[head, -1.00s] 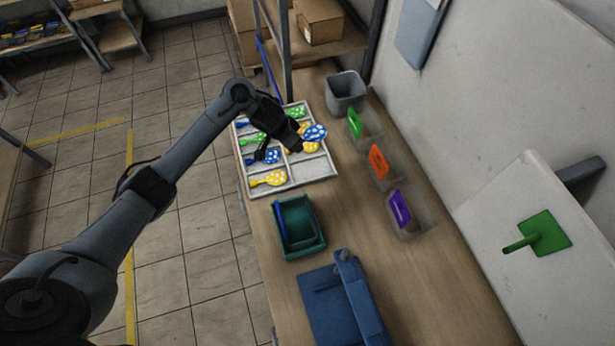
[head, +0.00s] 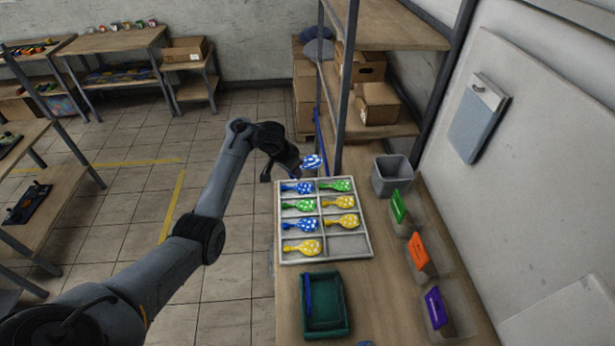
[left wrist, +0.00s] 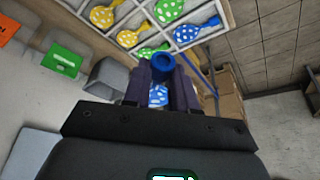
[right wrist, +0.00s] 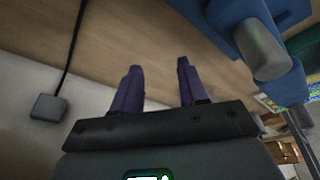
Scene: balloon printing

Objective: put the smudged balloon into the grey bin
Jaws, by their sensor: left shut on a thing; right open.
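My left gripper (head: 298,165) is shut on a blue balloon with white spots (head: 311,161), held above the far end of the white sectioned tray (head: 371,230). In the left wrist view the balloon's blue neck ring (left wrist: 163,65) shows between the fingers, with part of its spotted body behind; I cannot make out a smudge. The grey bin (head: 392,178) stands right of the tray's far end, apart from the gripper. It also shows in the left wrist view (left wrist: 104,76). My right gripper (right wrist: 157,82) is open and empty in the right wrist view.
Several spotted balloons lie in the tray; its near right compartment (head: 348,245) is empty. Clear bins with green (head: 398,206), orange (head: 418,251) and purple (head: 436,307) cards line the right side. A green box (head: 345,305) stands nearer. A shelf post (head: 346,85) rises behind the tray.

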